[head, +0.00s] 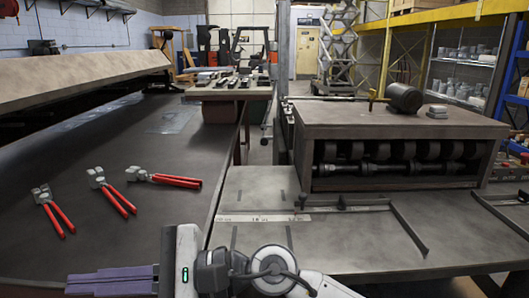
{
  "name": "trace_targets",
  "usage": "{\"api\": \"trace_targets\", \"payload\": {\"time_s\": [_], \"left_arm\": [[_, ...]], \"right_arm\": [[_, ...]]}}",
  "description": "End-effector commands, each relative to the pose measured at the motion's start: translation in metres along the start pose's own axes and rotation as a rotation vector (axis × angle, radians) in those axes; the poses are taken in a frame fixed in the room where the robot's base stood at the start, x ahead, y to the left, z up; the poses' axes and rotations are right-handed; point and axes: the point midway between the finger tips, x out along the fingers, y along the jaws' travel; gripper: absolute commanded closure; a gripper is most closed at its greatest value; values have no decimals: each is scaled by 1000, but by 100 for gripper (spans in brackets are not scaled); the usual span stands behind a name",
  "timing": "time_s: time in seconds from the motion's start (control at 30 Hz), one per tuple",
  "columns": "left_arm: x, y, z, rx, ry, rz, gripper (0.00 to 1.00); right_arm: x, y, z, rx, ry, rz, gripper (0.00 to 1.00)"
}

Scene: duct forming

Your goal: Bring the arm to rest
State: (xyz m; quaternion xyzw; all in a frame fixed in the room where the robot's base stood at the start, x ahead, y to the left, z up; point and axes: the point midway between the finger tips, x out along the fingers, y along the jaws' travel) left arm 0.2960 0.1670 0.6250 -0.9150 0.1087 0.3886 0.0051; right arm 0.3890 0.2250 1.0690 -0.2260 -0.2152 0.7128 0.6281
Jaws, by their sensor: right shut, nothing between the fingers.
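My right gripper (72,284) is at the bottom of the head view, in front of the dark bench. Its purple-grey fingers point left and lie together, shut with nothing between them. The white gripper body with a green light sits to their right, and my right arm runs from it along the bottom edge to the right. The gripper is apart from the red-handled tools, below them in the picture. My left gripper is not in view.
Three red-handled tools, left (54,210), middle (111,192) and right (163,178), lie on the dark bench (150,225). A roller machine (400,125) stands on the grey table (370,250) at right. The bench between tools and machine is clear.

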Motion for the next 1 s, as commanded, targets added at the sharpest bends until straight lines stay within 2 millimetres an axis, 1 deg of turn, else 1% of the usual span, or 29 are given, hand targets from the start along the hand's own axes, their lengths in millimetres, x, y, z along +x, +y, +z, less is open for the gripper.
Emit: {"api": "trace_targets", "payload": {"time_s": [0.03,0.07,0.1,0.13,0.17,0.2,0.23,0.27,0.3,0.33,0.37,0.4,0.47,0.5,0.57,0.6,0.67,0.7,0.73,0.77,0.8,0.87,0.9,1.0], "left_arm": [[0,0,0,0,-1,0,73],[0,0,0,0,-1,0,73],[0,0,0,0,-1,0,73],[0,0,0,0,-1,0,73],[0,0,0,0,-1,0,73],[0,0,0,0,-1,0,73],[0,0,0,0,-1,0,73],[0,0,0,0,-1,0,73],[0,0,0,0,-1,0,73],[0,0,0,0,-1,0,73],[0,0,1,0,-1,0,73],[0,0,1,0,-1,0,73],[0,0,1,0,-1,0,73],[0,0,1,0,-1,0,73],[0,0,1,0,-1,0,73],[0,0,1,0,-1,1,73],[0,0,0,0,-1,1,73],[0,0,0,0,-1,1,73],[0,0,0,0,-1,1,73],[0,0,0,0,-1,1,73],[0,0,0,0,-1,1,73],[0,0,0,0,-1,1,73],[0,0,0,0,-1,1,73],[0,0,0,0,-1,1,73]], "right_arm": [[-11,-21,22,202,-126,-156,100],[-22,-37,31,320,-198,-247,100],[-41,-58,38,482,-292,-365,100],[-59,-72,39,606,-364,-454,100],[-78,-86,36,726,-433,-538,100],[-105,-100,28,877,-520,-644,100],[-125,-107,20,984,-582,-719,100],[-145,-112,9,1086,-641,-790,100],[-172,-116,-7,1215,-718,-882,100],[-191,-116,-20,1308,-773,-949,100],[-209,-113,-34,1397,-828,-1014,100],[-233,-107,-53,1508,-899,-1098,100],[-265,-91,-83,1666,-1003,-1225,100],[-285,-77,-101,1764,-1072,-1306,100],[-312,-51,-128,1901,-1174,-1433,100],[-328,-30,-145,1985,-1241,-1518,100],[-349,4,-166,2102,-1342,-1647,100],[-362,30,-179,2173,-1410,-1736,100],[-370,50,-187,-2121,1395,1725,100],[-377,70,-194,-2039,1359,1689,100],[-386,98,-201,-1932,1314,1645,100],[-395,138,-208,-1784,1252,1586,100],[-400,161,-210,-1700,1216,1553,100],[-406,210,-210,-1521,1140,1490,100]]}}
